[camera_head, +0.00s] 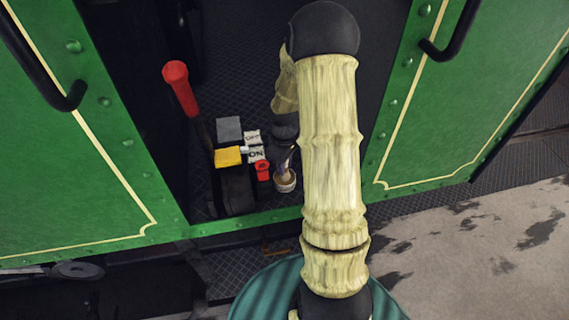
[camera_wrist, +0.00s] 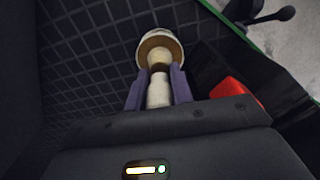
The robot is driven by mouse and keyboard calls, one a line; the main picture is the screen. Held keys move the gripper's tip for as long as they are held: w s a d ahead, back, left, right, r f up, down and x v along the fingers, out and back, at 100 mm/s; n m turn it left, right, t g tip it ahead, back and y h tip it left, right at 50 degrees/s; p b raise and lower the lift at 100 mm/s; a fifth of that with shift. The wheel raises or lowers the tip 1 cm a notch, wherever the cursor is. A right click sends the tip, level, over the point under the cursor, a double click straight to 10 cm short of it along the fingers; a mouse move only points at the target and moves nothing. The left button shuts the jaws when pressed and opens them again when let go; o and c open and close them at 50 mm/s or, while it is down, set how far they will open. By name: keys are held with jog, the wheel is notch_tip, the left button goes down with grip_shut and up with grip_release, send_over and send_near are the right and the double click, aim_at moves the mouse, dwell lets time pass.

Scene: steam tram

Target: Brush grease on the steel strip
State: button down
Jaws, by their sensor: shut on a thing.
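My gripper (camera_head: 284,165) points down at the floor inside the green tram's doorway. In the wrist view its two purple fingers (camera_wrist: 158,88) are shut on a pale, rounded handle (camera_wrist: 159,92), apparently the brush. Just beyond the fingertips is a small round pot (camera_wrist: 144,42) with a white rim and brown inside. The handle's far end overlaps the pot; I cannot tell whether it touches the bottom. The pot also shows in the head view (camera_head: 286,185), directly below my gripper. The bristles are hidden. I cannot make out the steel strip.
Left of the pot stands a dark control box with a yellow block (camera_head: 228,157), a grey block (camera_head: 229,129), ON and OFF labels and a small red part (camera_head: 263,171). Green side panels (camera_head: 90,160) flank the doorway.

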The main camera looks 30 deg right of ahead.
jog(key=shift+s, duration=0.1)
jog(key=shift+r+p, duration=3.1)
jog(key=shift+r, duration=0.4)
jog(key=shift+f, duration=0.1)
